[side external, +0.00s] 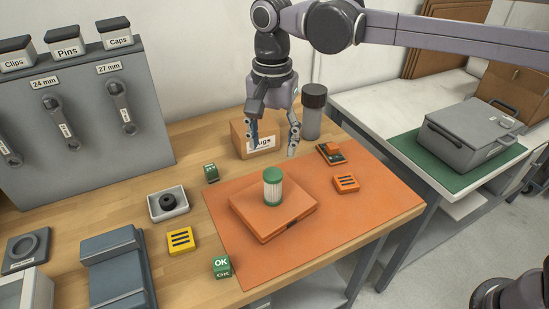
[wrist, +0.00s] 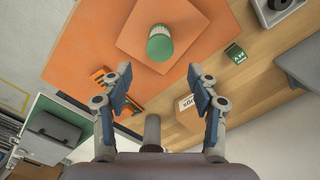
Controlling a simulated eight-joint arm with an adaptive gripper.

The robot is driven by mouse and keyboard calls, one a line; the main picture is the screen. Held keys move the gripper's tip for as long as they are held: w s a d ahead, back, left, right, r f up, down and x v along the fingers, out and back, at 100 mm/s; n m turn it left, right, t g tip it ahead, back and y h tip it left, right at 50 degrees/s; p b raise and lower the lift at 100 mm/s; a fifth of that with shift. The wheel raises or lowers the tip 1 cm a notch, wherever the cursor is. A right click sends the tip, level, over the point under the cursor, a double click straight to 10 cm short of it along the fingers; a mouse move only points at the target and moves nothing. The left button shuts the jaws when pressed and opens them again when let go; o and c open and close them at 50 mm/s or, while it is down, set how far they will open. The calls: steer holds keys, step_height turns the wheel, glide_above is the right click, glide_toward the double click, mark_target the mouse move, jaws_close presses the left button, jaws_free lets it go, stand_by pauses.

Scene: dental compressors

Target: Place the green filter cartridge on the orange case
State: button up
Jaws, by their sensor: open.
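The green filter cartridge (side external: 272,186) stands upright on top of the orange case (side external: 255,217), which lies flat on an orange mat (side external: 390,205). The cartridge has green ends and a pale ribbed middle. In the wrist view, the cartridge (wrist: 160,44) shows its green top, with the orange case (wrist: 127,40) under it. My gripper (side external: 272,150) is open and empty, above and behind the case, apart from the cartridge. In the wrist view, the fingers of my gripper (wrist: 160,72) are spread wide with nothing between them.
A cardboard box (side external: 240,140) and a dark-capped grey bottle (side external: 313,112) stand behind my gripper. An orange slotted block (side external: 346,183) and a small dark-and-orange part (side external: 331,153) lie right of the case.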

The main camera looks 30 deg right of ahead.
steer(key=s+d+r+n+t, duration=0.1)
steer(key=s+d+n+t, duration=0.15)
steer(key=d, duration=0.45)
steer(key=s+d+r+n+t, duration=0.1)
steer(key=s+d+n, duration=0.15)
steer(key=d, duration=0.55)
steer(key=s+d+f+n+t, duration=0.3)
steer(key=s+d+f, duration=0.4)
steer(key=s+d, duration=0.3)
steer(key=shift+s+d+f+n+t, duration=0.3)
steer(key=shift+f+n+t, duration=0.1)
steer(key=shift+n, duration=0.1)
